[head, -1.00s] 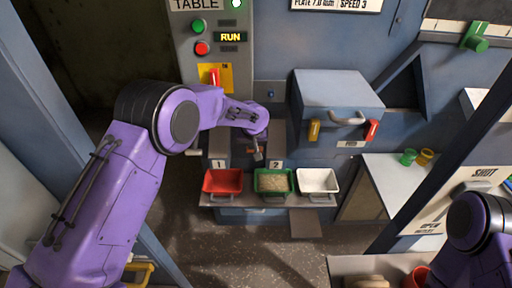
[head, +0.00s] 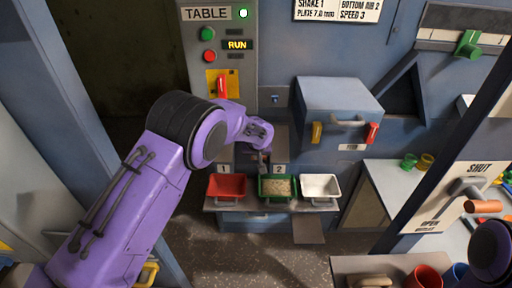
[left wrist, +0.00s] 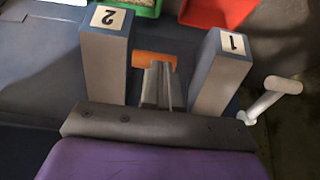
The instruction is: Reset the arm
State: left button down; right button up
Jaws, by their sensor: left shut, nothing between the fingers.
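My left gripper (head: 264,163) hangs above and behind the row of trays, near the posts marked 1 (head: 224,169) and 2 (head: 279,169). In the left wrist view its fingers (left wrist: 158,84) are together and empty, between post 2 (left wrist: 107,50) and post 1 (left wrist: 222,70). An orange handle (left wrist: 154,60) shows just past the fingertips; I cannot tell whether they touch it. My right arm (head: 492,250) shows only in part at the lower right, and its gripper is out of frame.
A red tray (head: 227,187), a green tray (head: 263,193) of grain and a white tray (head: 320,185) stand on a shelf. A control panel (head: 218,60) with a red lever stands behind. A grey box (head: 340,105) is right of my left gripper. Cups (head: 427,277) stand at lower right.

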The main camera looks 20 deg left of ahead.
pick_arm(q)
jog(key=shift+s+d+r+m+t+h+b, duration=0.6)
jog(key=shift+s+d+r+t+b, duration=1.15)
jog(key=shift+r, duration=2.65)
jog(key=s+a+f+n+y+b, duration=0.1)
jog(key=s+a+f+b, duration=0.1)
jog(key=s+f, duration=0.8)
jog(key=s+a+f+n+b, duration=0.1)
jog(key=s+a+f, duration=0.2)
jog(key=s+f, duration=0.75)
jog(key=s+a+f+g+b, duration=0.1)
jog(key=s+f+g, duration=0.2)
jog(key=s+f, duration=0.5)
jog(key=s+a+f+n+g+y+b, duration=0.1)
jog(key=s+f, duration=0.6)
jog(key=s, duration=0.8)
jog(key=shift+s+a+f+n+g+b, duration=0.3)
jog(key=shift+s+a+f+g+b, duration=0.15)
jog(key=shift+g+b, duration=0.4)
pick_arm(e)
notch_tip(320, 180, down, 8)
jog(key=shift+s, duration=0.3)
pick_arm(q)
jog(key=shift+w, duration=0.1)
